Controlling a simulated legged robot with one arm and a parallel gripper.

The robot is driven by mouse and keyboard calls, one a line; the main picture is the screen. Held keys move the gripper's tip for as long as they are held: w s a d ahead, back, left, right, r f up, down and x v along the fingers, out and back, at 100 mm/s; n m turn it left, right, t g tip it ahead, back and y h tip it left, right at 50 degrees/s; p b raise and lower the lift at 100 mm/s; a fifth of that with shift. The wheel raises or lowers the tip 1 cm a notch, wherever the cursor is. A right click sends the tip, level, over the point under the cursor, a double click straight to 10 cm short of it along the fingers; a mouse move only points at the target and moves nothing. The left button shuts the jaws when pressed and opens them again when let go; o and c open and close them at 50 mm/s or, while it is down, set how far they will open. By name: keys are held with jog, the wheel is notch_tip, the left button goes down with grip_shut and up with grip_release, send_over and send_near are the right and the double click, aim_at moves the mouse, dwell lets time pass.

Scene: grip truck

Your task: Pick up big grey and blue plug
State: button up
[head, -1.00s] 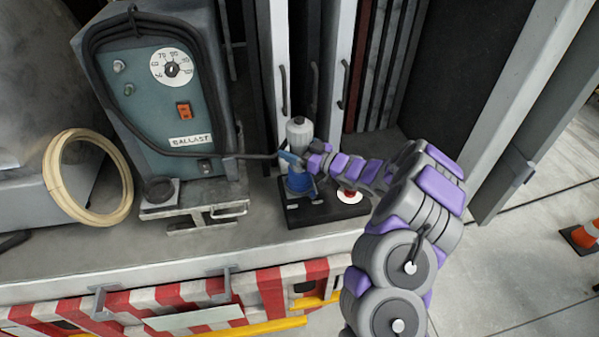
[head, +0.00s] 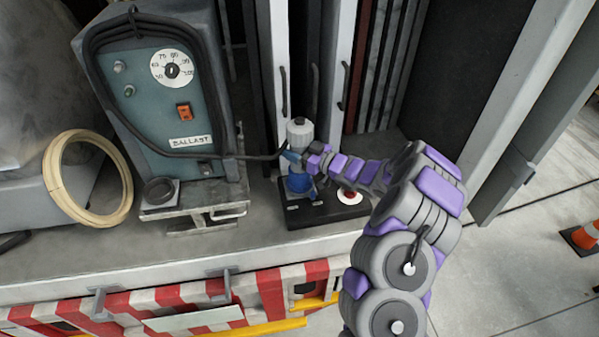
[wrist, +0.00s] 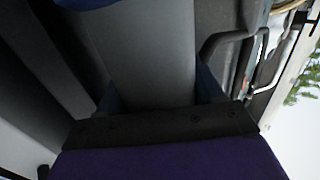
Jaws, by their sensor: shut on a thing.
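The big grey and blue plug has a grey top (head: 300,130) and a blue lower part (head: 299,184) in the head view. It looks upright over a black base (head: 330,208). My gripper (head: 304,160) is shut on the plug at about mid-height, coming from the right. The fingers hide the plug's middle. In the wrist view a wide grey body (wrist: 140,55), likely the plug, fills the space before the dark gripper edge. Whether the plug's bottom touches the base or the blue part is separate is hard to tell.
A ballast box (head: 165,110) with a dial stands left, its black cable (head: 235,156) running toward the plug. A red button on a white disc (head: 350,196) sits right on the base. A cream ring (head: 60,200) leans far left. Cabinet doors (head: 341,60) stand behind.

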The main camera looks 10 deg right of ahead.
grip_shut()
jog(key=shift+r, duration=0.1)
